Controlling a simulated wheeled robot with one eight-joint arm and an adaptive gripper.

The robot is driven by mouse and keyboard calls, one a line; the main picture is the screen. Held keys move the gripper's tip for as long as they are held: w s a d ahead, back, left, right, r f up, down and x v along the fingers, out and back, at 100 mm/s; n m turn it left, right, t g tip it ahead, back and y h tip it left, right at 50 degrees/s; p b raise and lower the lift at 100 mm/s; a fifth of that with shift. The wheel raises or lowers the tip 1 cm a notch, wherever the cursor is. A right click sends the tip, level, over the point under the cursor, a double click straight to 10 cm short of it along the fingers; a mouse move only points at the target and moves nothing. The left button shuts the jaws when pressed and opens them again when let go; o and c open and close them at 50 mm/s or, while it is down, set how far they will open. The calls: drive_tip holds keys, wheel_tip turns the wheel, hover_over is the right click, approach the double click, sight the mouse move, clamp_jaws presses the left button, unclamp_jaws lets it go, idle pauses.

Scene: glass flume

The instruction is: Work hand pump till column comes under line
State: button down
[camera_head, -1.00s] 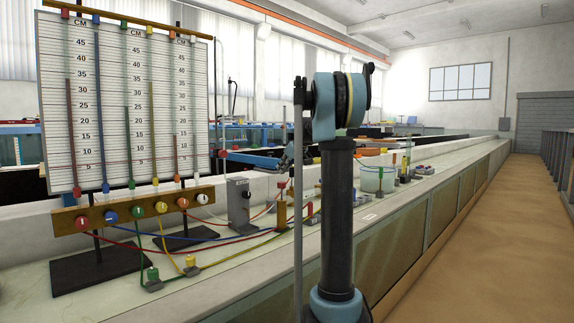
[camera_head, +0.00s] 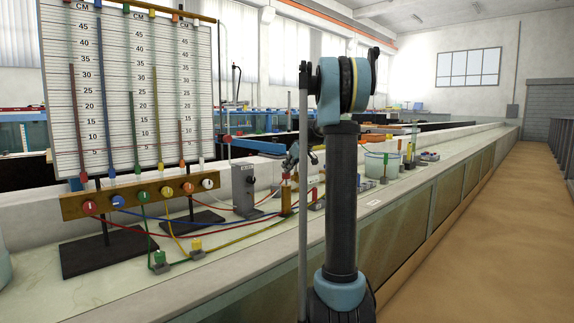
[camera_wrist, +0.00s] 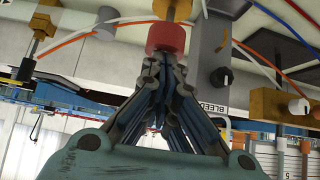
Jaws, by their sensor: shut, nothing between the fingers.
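The brass hand pump (camera_head: 286,202) stands on the bench top beside the grey box, and its red knob shows in the wrist view (camera_wrist: 165,37). My gripper (camera_head: 291,166) is above the pump. In the wrist view my fingers (camera_wrist: 163,58) are shut, with their tips right at the red knob; I cannot tell whether they touch. The knob is not between the fingers.
A grey box (camera_head: 243,188) labelled BLEED with a black knob stands left of the pump. A manifold (camera_head: 140,194) with coloured knobs is under the board. Coloured tubes cross the bench. A clear beaker (camera_head: 381,162) stands right of my arm.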

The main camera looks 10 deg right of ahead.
drive_tip(key=shift+s+f, duration=0.1)
drive_tip(key=shift+f, duration=1)
drive_tip(key=shift+r, duration=0.1)
drive_tip(key=shift+r, duration=0.35)
drive_tip(key=r, duration=0.4)
drive_tip(key=shift+s+d, duration=0.25)
drive_tip(key=v, duration=0.8)
drive_tip(key=shift+s+d+r, duration=0.15)
drive_tip(key=shift+s+r, duration=0.05)
drive_tip(key=shift+r, duration=0.1)
drive_tip(key=shift+r, duration=0.1)
idle(1.3)
